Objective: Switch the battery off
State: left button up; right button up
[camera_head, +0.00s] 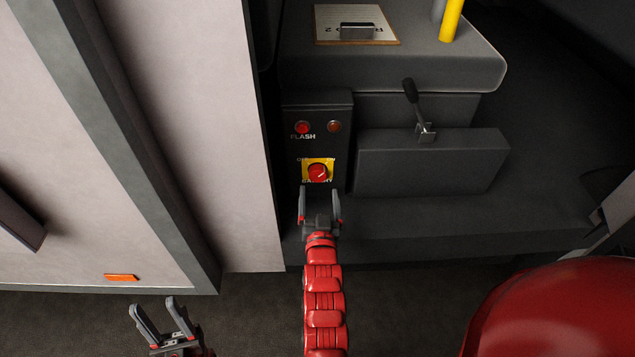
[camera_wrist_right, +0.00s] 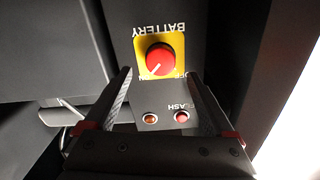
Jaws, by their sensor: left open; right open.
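The battery switch is a red rotary knob (camera_head: 318,173) on a yellow plate (camera_head: 331,162), low on a dark panel. In the right wrist view the red knob (camera_wrist_right: 160,59) carries a white pointer line, and its plate reads "BATTERY" and "OFF". My right gripper (camera_head: 320,192) is open just in front of the knob. In the wrist view its two fingers (camera_wrist_right: 164,78) stand on either side of and short of the knob, apart from it. My left gripper (camera_head: 158,306) is open and empty at the lower left, far from the panel.
Above the knob sit a red light (camera_head: 302,127) marked "FLASH" and an orange light (camera_head: 334,127). A black lever (camera_head: 411,91) rises from a grey box (camera_head: 430,165) to the right. A pale wall (camera_head: 215,130) stands close on the left. A clipboard (camera_head: 387,25) lies on top.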

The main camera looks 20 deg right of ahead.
aim_at(318, 177)
jog(key=x, duration=0.5)
jog(key=shift+w, duration=0.3)
jog(key=c, duration=1.4)
